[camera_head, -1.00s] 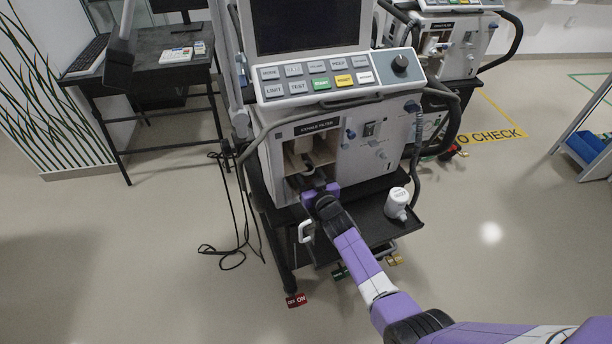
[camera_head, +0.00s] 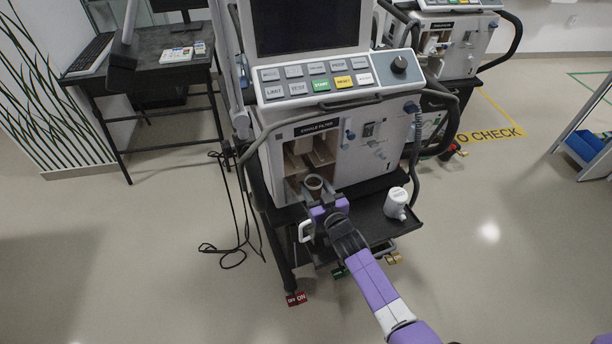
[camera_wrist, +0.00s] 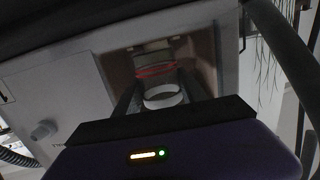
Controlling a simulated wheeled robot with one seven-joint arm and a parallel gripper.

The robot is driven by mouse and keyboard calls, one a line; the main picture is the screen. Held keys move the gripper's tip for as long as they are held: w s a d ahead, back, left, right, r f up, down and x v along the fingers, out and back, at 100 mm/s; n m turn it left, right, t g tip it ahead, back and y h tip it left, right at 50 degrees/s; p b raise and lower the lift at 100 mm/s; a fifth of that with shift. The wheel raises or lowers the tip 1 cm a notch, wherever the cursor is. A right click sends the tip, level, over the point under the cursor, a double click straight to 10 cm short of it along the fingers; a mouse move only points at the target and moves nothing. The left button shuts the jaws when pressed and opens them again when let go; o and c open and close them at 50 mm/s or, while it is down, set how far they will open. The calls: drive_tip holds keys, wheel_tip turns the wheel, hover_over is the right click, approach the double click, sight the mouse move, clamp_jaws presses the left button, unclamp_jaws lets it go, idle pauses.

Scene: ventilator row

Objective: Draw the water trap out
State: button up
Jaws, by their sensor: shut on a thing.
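The water trap (camera_head: 314,182) shows in the head view as a small round cup with an open top and a pale rim. It is just in front of the open compartment under the "EXHALE FILTER" label on the ventilator (camera_head: 340,150). My gripper (camera_head: 316,194) is shut on it from the front. In the wrist view a white ring of the trap (camera_wrist: 165,97) sits between the two dark fingers. The lower part of the cup is hidden by my gripper. Behind it in the wrist view a red ring (camera_wrist: 156,71) shows inside the compartment.
A hose (camera_head: 417,150) hangs at the machine's right side. Cables (camera_head: 232,215) lie on the floor at left. The floor in front is mostly clear.

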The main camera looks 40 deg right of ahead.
sight(317, 191)
drive_tip(key=shift+f+v, duration=0.2)
drive_tip(key=shift+v, duration=1.45)
drive_tip(key=shift+f+v, duration=0.2)
drive_tip(key=shift+v, duration=1.5)
drive_tip(key=shift+r, duration=0.1)
drive_tip(key=shift+r, duration=0.15)
